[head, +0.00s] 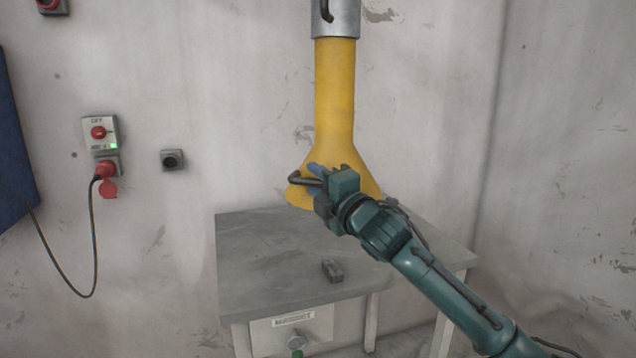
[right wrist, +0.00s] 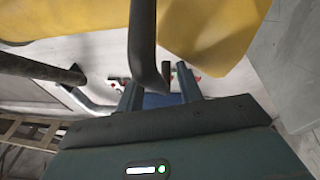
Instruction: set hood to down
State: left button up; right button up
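The yellow hood (head: 336,100) hangs from a grey metal pipe (head: 336,18) and flares out at its bottom, just above a grey table. A dark bent handle (head: 303,180) sticks out at the left of the flare; it also shows as a dark bar in the right wrist view (right wrist: 142,45). My right gripper (head: 318,176) is in front of the flare at the handle. In the right wrist view its two fingers (right wrist: 160,85) stand apart, with the handle's bend near or between them; I cannot tell whether they touch it. My left gripper is out of view.
The grey table (head: 260,250) stands below the hood, with a small dark block (head: 332,270) on it and a drawer (head: 292,328) in front. On the left wall are a switch box (head: 98,131) with a red plug and hanging cable, and a blue panel (head: 12,150).

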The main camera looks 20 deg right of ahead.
jog(key=b+v, duration=0.1)
jog(key=v, duration=1.2)
jog(key=shift+f, duration=0.1)
